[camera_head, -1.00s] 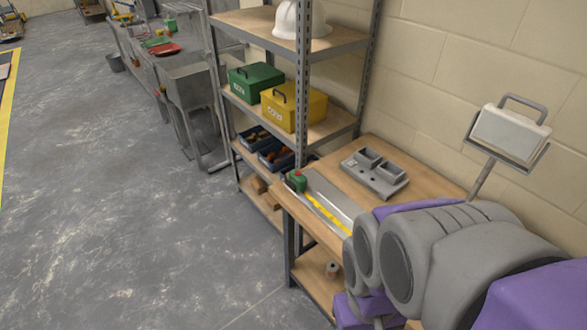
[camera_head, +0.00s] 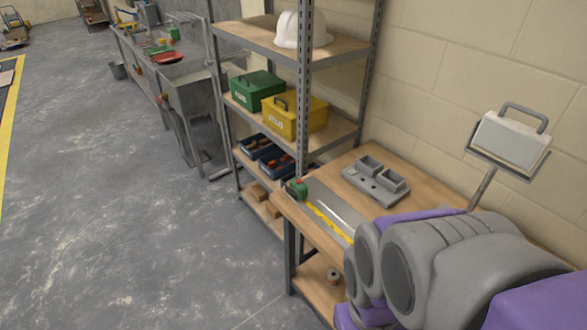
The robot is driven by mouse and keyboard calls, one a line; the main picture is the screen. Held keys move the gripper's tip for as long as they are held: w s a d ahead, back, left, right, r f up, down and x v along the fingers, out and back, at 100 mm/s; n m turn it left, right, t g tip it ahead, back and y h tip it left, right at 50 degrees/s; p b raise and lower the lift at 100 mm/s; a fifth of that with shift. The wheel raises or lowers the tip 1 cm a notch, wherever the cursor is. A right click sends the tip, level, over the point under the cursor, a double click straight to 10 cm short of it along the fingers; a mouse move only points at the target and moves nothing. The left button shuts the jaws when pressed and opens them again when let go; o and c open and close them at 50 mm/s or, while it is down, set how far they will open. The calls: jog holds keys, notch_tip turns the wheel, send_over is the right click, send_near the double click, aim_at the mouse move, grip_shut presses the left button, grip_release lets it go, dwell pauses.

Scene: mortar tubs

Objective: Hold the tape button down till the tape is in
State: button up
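A green tape measure with a red patch (camera_head: 297,189) sits at the left end of the wooden workbench (camera_head: 316,232). Its yellow tape (camera_head: 325,219) is out and runs along a grey metal strip toward the lower right. The far end of the tape passes behind my grey and purple arm, so I cannot see where it ends. The tape button is too small to make out. My arm fills the lower right, over the bench. My gripper does not show; the arm links block the view there.
A grey tray with compartments (camera_head: 375,181) lies on the bench behind the tape. A shelf holds green (camera_head: 257,90) and yellow (camera_head: 294,116) toolboxes and a white helmet (camera_head: 301,30). The floor at left is open.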

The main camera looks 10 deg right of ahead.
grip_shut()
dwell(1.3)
